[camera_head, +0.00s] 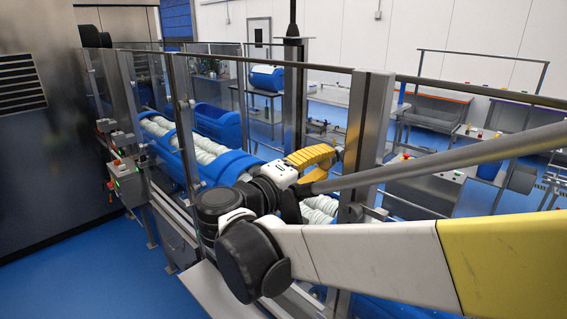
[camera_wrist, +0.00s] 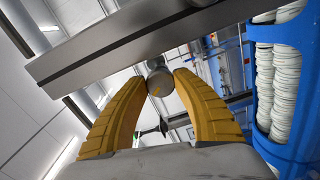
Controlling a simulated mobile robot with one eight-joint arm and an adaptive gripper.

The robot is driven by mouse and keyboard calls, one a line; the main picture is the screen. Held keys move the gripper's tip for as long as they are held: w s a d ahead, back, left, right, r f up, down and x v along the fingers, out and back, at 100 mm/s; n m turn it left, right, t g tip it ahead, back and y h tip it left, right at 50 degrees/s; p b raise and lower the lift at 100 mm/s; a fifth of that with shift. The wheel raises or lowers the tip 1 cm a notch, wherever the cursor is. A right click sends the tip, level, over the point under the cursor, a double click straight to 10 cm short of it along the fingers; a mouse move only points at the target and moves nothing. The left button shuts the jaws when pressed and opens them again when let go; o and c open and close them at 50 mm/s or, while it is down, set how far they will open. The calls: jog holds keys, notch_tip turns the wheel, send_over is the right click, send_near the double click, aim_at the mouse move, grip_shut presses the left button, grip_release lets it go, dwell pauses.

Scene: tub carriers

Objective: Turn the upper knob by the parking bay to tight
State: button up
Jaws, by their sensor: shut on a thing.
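My gripper (camera_head: 334,153) has yellow fingers and reaches to the upright grey metal post (camera_head: 365,130) of the guard fence. In the wrist view the fingertips of my gripper (camera_wrist: 161,76) are closed on the two sides of a round grey knob (camera_wrist: 160,84). The knob has a short yellow mark on its face and sits at the edge of a grey metal beam (camera_wrist: 120,45). In the head view the fingers hide the knob. I cannot read any tight marking.
Clear fence panels with a top rail (camera_head: 260,60) run along the line. Behind them stand blue tubs (camera_head: 217,125) with stacked white rolls; a blue tub (camera_wrist: 306,150) also shows at the right of the wrist view. A control box (camera_head: 125,170) is at the left. Blue floor (camera_head: 75,260) is clear.

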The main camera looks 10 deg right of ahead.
jog(key=m, duration=0.6)
jog(key=shift+w, duration=0.1)
jog(key=shift+m, duration=0.4)
dwell(0.3)
jog(key=o, duration=1.2)
jog(key=shift+c, duration=0.2)
jog(key=shift+a, duration=0.1)
jog(key=v, duration=1.2)
